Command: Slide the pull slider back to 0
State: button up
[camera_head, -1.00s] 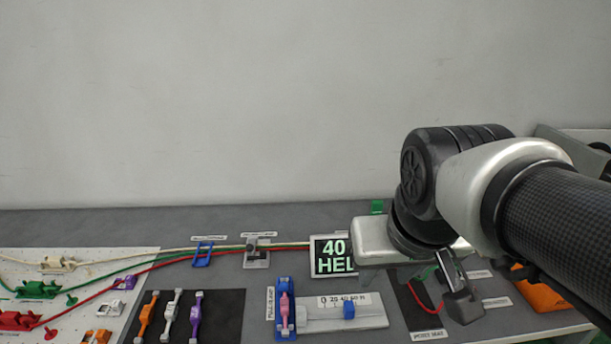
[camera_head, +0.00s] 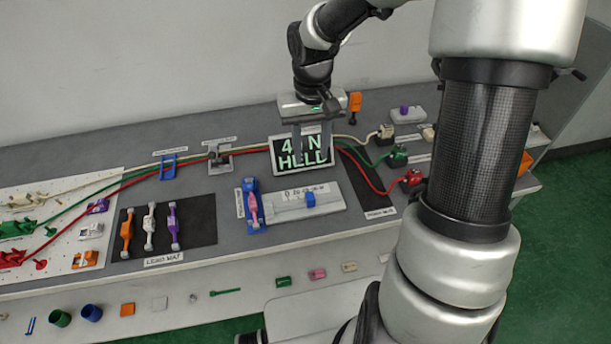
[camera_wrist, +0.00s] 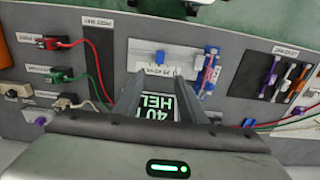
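The pull slider is a pale plate (camera_head: 283,208) on the table with a scale along its back edge. Its blue block (camera_head: 310,199) sits right of the plate's middle, away from the 0 end at left. In the wrist view the plate (camera_wrist: 180,60) and blue block (camera_wrist: 159,57) lie beyond the fingers. A display (camera_head: 302,152) behind the plate reads 40 N HELD. My gripper (camera_head: 312,150) hangs above the display, fingers down, apart from the block. In the wrist view the fingers of my gripper (camera_wrist: 160,82) are spread, with the display visible between them. It is empty.
A blue fixture with a pink handle (camera_head: 253,205) stands at the plate's left end. A dark mat (camera_head: 197,220) with several levers lies farther left. Red, green and cream cables run behind the display to plugs (camera_head: 411,178) at right.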

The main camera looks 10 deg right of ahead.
aim_at(310, 196)
notch_tip(310, 196, down, 16)
jog(key=shift+f+b, duration=0.15)
jog(key=shift+b, duration=0.95)
jog(key=c, duration=0.9)
jog(key=a+b, duration=0.2)
jog(key=a, duration=0.3)
jog(key=shift+f, duration=0.1)
jog(key=shift+a, duration=0.5)
